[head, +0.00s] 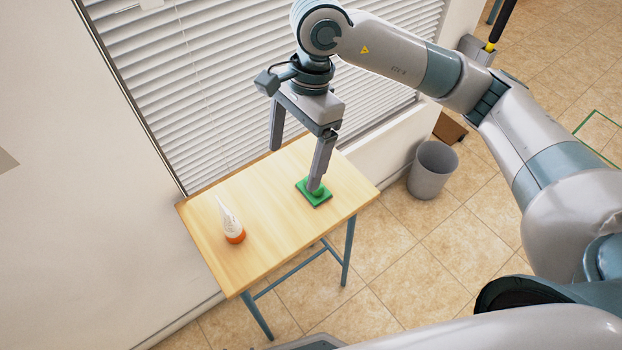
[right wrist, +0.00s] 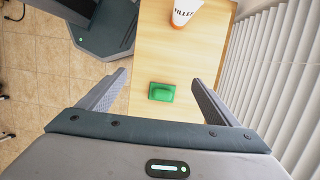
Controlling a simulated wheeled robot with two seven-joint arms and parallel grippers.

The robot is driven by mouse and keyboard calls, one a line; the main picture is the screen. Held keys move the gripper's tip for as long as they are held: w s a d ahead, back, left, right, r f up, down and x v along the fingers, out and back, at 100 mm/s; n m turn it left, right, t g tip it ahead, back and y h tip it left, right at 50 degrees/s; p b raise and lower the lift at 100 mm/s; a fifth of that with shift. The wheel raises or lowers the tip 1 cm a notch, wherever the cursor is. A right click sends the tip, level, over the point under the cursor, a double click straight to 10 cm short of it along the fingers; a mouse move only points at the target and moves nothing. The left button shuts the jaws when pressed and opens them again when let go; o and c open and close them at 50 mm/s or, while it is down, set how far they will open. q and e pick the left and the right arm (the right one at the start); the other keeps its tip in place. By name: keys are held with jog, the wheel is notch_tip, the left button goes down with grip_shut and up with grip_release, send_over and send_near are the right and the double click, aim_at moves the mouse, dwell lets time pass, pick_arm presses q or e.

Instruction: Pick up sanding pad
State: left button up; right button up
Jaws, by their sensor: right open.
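The green sanding pad (head: 314,192) lies flat near the right end of the wooden table in the head view. A raised grip stands on its flat base. It also shows in the right wrist view (right wrist: 161,92), between and beyond the two fingers. My right gripper (head: 296,170) is open and empty above the table. In the head view one finger overlaps part of the pad; I cannot tell how high it is above it. The right fingers show in the wrist view too (right wrist: 158,82). My left gripper is not in view.
A white filler tube with an orange cap (head: 231,222) stands on the left part of the table (head: 265,190). Window blinds (head: 200,90) and a wall border the table's back. A grey bin (head: 432,172) stands on the floor to the right.

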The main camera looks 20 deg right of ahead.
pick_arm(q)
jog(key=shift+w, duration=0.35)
pick_arm(e)
jog(key=w+d+r+t+h, duration=0.1)
jog(key=w+d+h, duration=0.1)
jog(key=d, duration=0.3)
jog(key=shift+w+r, duration=0.2)
jog(key=shift+w, duration=0.55)
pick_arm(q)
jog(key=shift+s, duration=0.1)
pick_arm(e)
jog(key=shift+d+f, duration=0.1)
jog(key=shift+f, duration=0.05)
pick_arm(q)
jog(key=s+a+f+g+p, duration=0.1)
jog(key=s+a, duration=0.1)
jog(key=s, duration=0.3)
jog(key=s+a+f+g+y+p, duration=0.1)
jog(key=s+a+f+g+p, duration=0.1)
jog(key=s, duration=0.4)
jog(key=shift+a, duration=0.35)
pick_arm(e)
send_near(317, 198)
jog(key=w+f, duration=0.2)
jog(key=f, duration=0.1)
jog(key=shift+w+d, duration=0.1)
jog(key=shift+w, duration=0.25)
pick_arm(q)
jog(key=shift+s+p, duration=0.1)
jog(key=shift+p, duration=0.25)
